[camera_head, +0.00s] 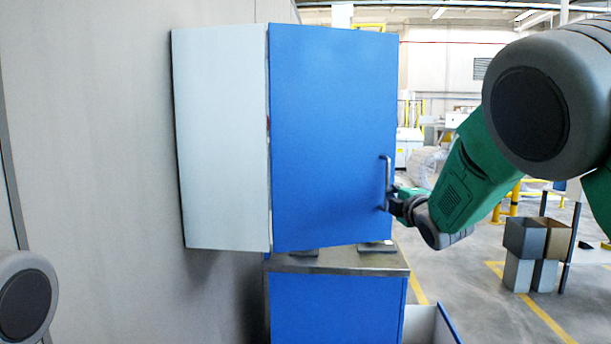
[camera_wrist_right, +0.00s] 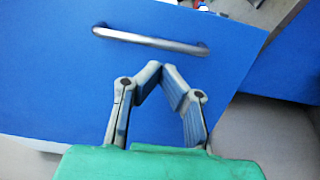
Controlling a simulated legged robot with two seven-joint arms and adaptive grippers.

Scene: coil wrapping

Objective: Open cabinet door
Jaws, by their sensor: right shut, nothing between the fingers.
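The cabinet has a blue front door (camera_head: 330,140) and a pale side panel (camera_head: 220,140). A thin dark seam runs between them. A silver bar handle (camera_head: 387,172) stands upright near the door's right edge. In the right wrist view the handle (camera_wrist_right: 150,40) lies across the blue door (camera_wrist_right: 60,75), just beyond the fingertips. My right gripper (camera_head: 389,201) is by the handle's lower end. In the wrist view the gripper (camera_wrist_right: 160,67) is shut and empty, its tips meeting short of the handle and not around it. My left gripper is out of view.
The cabinet stands on a metal-topped blue base (camera_head: 337,262), close to a grey wall (camera_head: 90,130) on the left. An open bin (camera_head: 425,325) is at the base's right. Boxes (camera_head: 535,250) stand farther right on open floor with yellow lines.

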